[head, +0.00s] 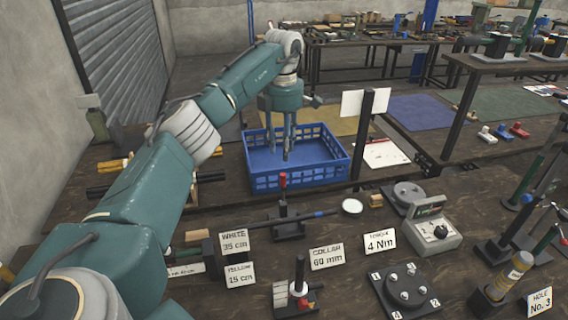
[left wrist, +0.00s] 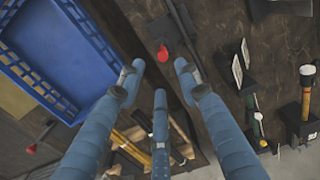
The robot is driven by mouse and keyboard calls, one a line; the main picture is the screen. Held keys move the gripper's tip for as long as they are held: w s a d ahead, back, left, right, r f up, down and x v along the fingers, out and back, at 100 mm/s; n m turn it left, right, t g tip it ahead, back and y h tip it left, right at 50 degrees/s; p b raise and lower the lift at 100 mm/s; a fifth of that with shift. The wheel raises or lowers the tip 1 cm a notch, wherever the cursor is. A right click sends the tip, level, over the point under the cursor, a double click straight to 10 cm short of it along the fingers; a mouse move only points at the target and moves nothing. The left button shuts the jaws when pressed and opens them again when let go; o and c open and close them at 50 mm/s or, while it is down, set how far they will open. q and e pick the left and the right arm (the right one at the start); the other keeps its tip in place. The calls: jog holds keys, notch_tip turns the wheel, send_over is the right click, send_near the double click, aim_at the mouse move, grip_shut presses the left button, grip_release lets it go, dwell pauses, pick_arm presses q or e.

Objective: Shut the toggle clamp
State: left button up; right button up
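What looks like the toggle clamp (head: 288,226) stands on the dark bench in front of the blue crate. It has a dark base and an upright lever with a red grip (head: 283,181). A dark rod with a blue section (head: 318,214) lies across it; I cannot tell whether it is pressed down. My left gripper (head: 286,151) points down over the crate, beyond the clamp in the head view, apart from the lever. In the left wrist view a red grip (left wrist: 162,54) shows just past the spread fingertips (left wrist: 158,82). The fingers hold nothing. My right gripper is out of view.
The blue crate (head: 262,183) stands behind the clamp. A dark post (head: 362,135) with a white card is to its right. Label cards (head: 326,257), a gauge box (head: 433,230) and a collar stand (head: 299,280) crowd the bench in front.

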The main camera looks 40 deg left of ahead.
aim_at(283, 174)
pick_arm(q)
jog(key=shift+a+f, duration=0.1)
jog(key=shift+f, duration=0.25)
jog(key=f, duration=0.2)
jog(key=s+f+p, duration=0.1)
jog(key=shift+d+f, duration=0.15)
jog(key=shift+d, duration=0.2)
jog(key=f, duration=0.2)
jog(key=f+p, duration=0.1)
jog(key=f, duration=0.2)
jog(key=shift+w+a+f, duration=0.2)
jog(key=shift+w+f, duration=0.1)
jog(key=shift+f, duration=0.25)
jog(key=shift+d+f, duration=0.1)
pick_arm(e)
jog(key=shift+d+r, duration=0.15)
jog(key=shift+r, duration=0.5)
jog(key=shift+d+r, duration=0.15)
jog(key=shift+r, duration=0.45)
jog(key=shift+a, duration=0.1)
pick_arm(q)
jog(key=shift+c, duration=0.3)
grip_shut()
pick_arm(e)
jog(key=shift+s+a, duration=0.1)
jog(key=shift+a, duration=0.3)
